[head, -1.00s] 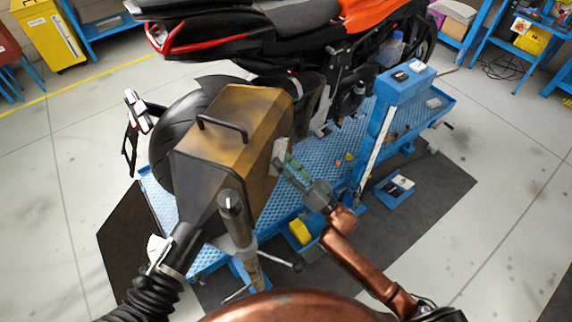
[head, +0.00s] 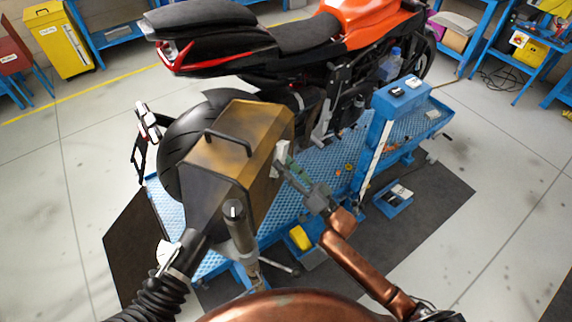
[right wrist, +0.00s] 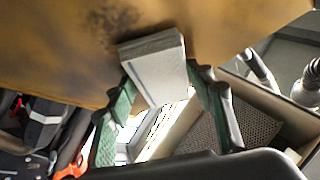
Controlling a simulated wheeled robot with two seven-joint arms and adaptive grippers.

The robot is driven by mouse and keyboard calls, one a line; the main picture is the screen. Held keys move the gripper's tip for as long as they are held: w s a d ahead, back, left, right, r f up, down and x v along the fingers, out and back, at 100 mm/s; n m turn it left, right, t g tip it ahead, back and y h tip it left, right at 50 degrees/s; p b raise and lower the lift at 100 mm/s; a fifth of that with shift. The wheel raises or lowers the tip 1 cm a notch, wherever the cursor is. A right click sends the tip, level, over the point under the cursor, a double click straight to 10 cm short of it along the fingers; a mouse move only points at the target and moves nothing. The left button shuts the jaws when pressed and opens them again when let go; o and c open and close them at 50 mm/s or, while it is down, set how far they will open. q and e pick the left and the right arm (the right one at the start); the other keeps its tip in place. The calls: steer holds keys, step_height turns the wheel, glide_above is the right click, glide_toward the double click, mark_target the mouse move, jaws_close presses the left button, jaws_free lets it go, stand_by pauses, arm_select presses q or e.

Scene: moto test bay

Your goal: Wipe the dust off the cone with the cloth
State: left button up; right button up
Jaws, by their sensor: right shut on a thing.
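The cone (head: 222,165) is a large boxy funnel, gold-brown on top and at the right, dark toward its lower left. It has a black handle on top and joins a black ribbed hose. My right gripper (head: 291,172) is at its right side, shut on the cloth (head: 281,158), a pale grey folded pad. In the right wrist view the cloth (right wrist: 155,62) sits between the green-padded fingers (right wrist: 160,105) with its far end at the cone's brown face (right wrist: 215,25), apparently touching. A dark smudge shows there beside the cloth. My left gripper is not in view.
A motorcycle (head: 300,45) stands behind the cone on a blue lift platform (head: 325,185). A blue post (head: 375,145) rises right of my right gripper. A stand (head: 238,235) carries the cone in front. Open floor lies at far left and right.

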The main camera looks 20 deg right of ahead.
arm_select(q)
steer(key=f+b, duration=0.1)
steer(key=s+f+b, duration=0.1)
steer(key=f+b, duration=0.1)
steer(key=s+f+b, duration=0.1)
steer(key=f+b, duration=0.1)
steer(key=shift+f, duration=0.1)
arm_select(e)
step_height(320, 180, down, 11)
steer(key=shift+r, duration=0.2)
stand_by(0.5)
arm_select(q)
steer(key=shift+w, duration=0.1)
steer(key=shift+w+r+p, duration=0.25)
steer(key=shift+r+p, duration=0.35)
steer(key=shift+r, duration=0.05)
arm_select(e)
steer(key=s+d, duration=0.3)
steer(key=d, duration=0.1)
steer(key=shift+s+d, duration=0.35)
steer(key=shift+d, duration=0.05)
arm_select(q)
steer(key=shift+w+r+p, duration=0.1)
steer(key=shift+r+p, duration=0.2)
arm_select(e)
steer(key=shift+s+d, duration=0.9)
steer(key=shift+d, duration=0.25)
